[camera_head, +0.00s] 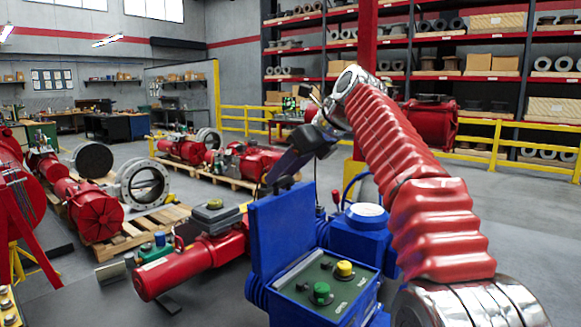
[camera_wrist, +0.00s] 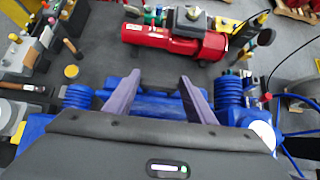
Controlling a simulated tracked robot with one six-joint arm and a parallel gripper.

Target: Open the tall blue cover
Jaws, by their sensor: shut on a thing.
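The tall blue cover (camera_head: 283,232) stands raised, roughly upright, along the back-left side of a blue control box. The box's green panel (camera_head: 322,292) shows uncovered, with a green knob (camera_head: 321,292) and a yellow knob (camera_head: 344,269). My gripper (camera_head: 279,173) is at the top edge of the cover. In the wrist view my gripper's two grey-purple fingers (camera_wrist: 160,78) stand apart, with the blue cover (camera_wrist: 158,106) between them, and are shut on it. The gripper's dark body hides the panel in that view.
A blue housing with a round white gauge (camera_head: 366,210) stands right of the cover. A red cylinder actuator (camera_head: 192,265) lies just beyond, left of the cover. Pallets with red valves (camera_head: 95,210) are at the left. Open floor lies behind.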

